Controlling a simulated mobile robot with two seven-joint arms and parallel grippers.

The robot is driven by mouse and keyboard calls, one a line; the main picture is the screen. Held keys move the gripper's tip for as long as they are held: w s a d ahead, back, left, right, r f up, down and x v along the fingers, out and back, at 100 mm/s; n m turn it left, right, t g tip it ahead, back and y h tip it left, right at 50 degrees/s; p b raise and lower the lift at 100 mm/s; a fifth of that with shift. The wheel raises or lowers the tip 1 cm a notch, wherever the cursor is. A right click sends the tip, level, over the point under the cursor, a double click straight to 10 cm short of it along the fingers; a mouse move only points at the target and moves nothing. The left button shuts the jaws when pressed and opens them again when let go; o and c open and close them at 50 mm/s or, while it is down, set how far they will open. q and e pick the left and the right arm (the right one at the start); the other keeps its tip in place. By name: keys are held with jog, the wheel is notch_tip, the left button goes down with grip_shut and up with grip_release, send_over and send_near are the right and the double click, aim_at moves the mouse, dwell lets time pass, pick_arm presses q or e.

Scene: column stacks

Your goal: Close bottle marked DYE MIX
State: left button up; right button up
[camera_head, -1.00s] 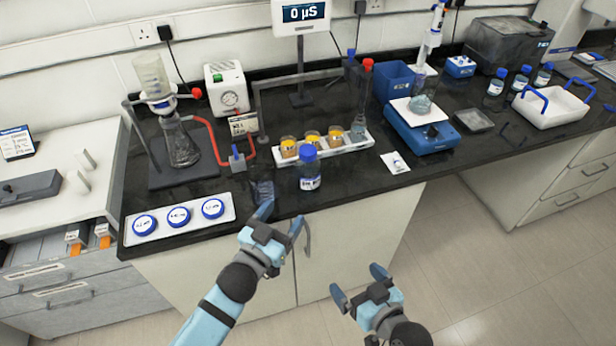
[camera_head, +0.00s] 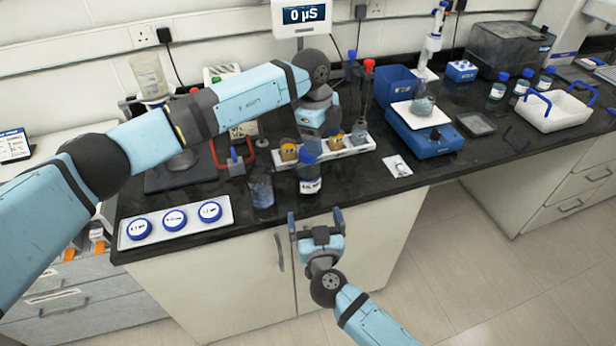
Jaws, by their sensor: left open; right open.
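The bottle (camera_head: 310,186) stands upright near the front edge of the black bench, with a dark, labelled body; its lettering is too small to read surely. Its blue cap (camera_head: 308,158) sits at the top; I cannot tell how tightly it is seated. My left gripper (camera_head: 316,146) points down just above and behind the cap, its open fingers partly hidden; I cannot tell whether they touch the cap. My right gripper (camera_head: 316,219) is open and empty in front of the bench edge, below the bottle and apart from it.
A white tray (camera_head: 228,217) with three blue-rimmed discs lies at left. A white rack (camera_head: 358,149) with yellow-topped jars is behind.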

aim_at(308, 177)
pick_arm(q)
jog(key=a, duration=0.1)
jog(key=w+a+r+y, duration=0.1)
jog(key=w+a+r+n+y, duration=0.1)
jog(key=shift+w+a+t, duration=0.1)
jog(key=shift+a+t, duration=0.1)
jog(key=shift+t, duration=0.1)
pick_arm(e)
jog(key=shift+w+d+f+h, duration=0.15)
jog(key=shift+w+f+h, duration=0.1)
jog(key=shift+f+h, duration=0.25)
jog(key=w, duration=0.4)
jog(key=w+a, duration=0.1)
jog(key=w, duration=0.8)
jog(key=shift+w+a, duration=0.3)
jog(key=shift+w, duration=0.05)
jog(key=c, duration=1.7)
pick_arm(q)
jog(key=m, duration=0.4)
pick_arm(e)
jog(key=shift+c, duration=0.3)
pick_arm(q)
jog(key=shift+f, duration=0.1)
